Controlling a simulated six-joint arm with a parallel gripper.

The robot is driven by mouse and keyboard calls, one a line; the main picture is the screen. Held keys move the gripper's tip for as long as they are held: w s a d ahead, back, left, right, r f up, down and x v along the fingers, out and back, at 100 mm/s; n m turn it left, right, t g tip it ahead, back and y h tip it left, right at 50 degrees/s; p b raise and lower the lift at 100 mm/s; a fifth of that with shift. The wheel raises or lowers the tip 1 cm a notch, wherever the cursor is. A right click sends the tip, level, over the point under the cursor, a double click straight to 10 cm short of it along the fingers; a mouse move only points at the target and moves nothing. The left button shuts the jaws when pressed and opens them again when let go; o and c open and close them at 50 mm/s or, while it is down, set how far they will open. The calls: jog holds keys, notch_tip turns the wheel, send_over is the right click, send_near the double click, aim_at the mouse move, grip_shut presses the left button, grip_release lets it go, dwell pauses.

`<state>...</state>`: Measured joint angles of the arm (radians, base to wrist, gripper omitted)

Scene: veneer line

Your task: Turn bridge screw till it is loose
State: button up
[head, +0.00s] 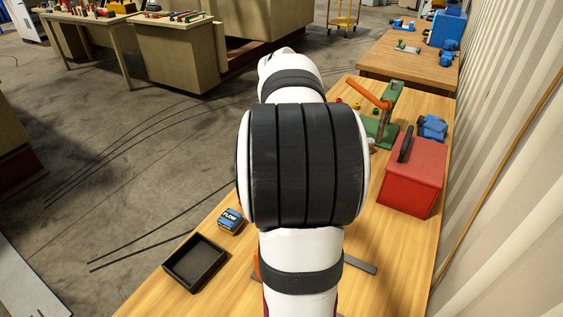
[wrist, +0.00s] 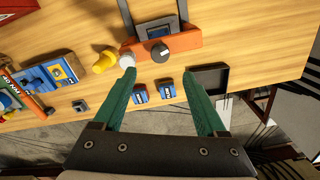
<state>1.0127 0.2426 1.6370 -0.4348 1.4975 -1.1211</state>
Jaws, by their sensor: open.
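In the wrist view an orange bridge (wrist: 185,45) lies on the wooden bench with grey bars beside it. A dark round knob (wrist: 159,52), which looks like the bridge screw, sits on its near edge. My gripper (wrist: 158,73) has two green fingers spread wide, with nothing between the tips. In the picture the knob is just beyond the gap between the fingertips; the height between them cannot be told. In the head view my arm hides the gripper and most of the bridge; only an orange sliver (head: 257,265) and a grey bar (head: 360,264) show.
A black tray (wrist: 223,79) and blue boxes (wrist: 139,94) lie near the bench edge. A yellow piece (wrist: 105,62) and a white round piece (wrist: 127,59) are left of the knob. A red toolbox (head: 413,178) and green press (head: 379,133) stand further along the bench.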

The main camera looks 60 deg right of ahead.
notch_tip(320, 180, up, 6)
dwell(0.5)
jog(key=w+a+f+y, duration=0.1)
jog(key=a+f, duration=0.1)
jog(key=a, duration=1)
jog(key=w+a+f, duration=0.1)
jog(key=a+f, duration=0.1)
jog(key=a, duration=1)
jog(key=s+a+f+m, duration=0.1)
jog(key=s+a+f, duration=0.5)
jog(key=s+a, duration=0.3)
jog(key=shift+a+f+m+y, duration=0.2)
jog(key=shift+a+m+y, duration=0.2)
jog(key=shift+a, duration=0.85)
